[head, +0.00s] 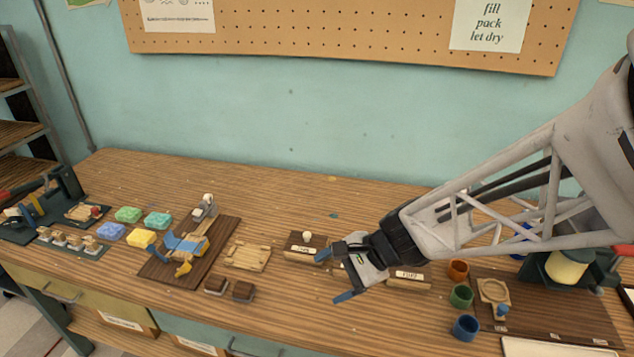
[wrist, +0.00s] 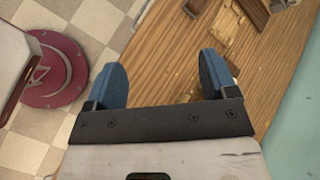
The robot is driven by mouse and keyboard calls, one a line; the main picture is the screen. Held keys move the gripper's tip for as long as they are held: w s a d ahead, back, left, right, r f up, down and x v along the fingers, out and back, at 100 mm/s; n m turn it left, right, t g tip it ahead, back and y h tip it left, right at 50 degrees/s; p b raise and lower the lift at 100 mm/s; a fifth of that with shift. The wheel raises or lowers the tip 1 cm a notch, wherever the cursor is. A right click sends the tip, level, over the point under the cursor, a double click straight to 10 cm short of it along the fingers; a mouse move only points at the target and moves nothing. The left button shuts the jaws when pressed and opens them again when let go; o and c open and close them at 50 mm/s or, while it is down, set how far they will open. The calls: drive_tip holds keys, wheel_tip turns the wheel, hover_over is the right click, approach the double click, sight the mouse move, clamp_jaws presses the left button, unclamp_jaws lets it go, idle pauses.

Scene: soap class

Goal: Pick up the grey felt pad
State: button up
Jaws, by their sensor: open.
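My gripper (head: 334,275) is open above the middle of the workbench, its two blue fingers spread. I cannot make out a grey felt pad for certain in either view. A labelled wooden holder (head: 408,278) stands just right of my gripper, and another (head: 304,250) just left. My gripper hides part of the bench between these holders.
A wooden slatted tray (head: 248,256) and a dark board with a blue and yellow device (head: 190,248) lie to the left, beyond them several coloured soap bars (head: 128,214). Orange, green and blue cups (head: 461,297) stand to the right. The bench's back strip is mostly clear.

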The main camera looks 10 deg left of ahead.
drive_tip(key=w+a+f+m+y, duration=0.3)
drive_tip(key=a+f+m, duration=0.3)
drive_tip(key=a, duration=0.4)
drive_tip(key=m+t+y, duration=0.1)
drive_tip(key=m+t, duration=0.1)
drive_tip(key=m, duration=0.2)
approach(246, 288)
drive_tip(key=x, duration=0.3)
drive_tip(key=shift+a+f, duration=0.1)
drive_tip(key=shift+x, duration=1.3)
drive_tip(key=shift+a, duration=0.1)
drive_tip(key=shift+x, duration=2.55)
drive_tip(key=c, duration=1)
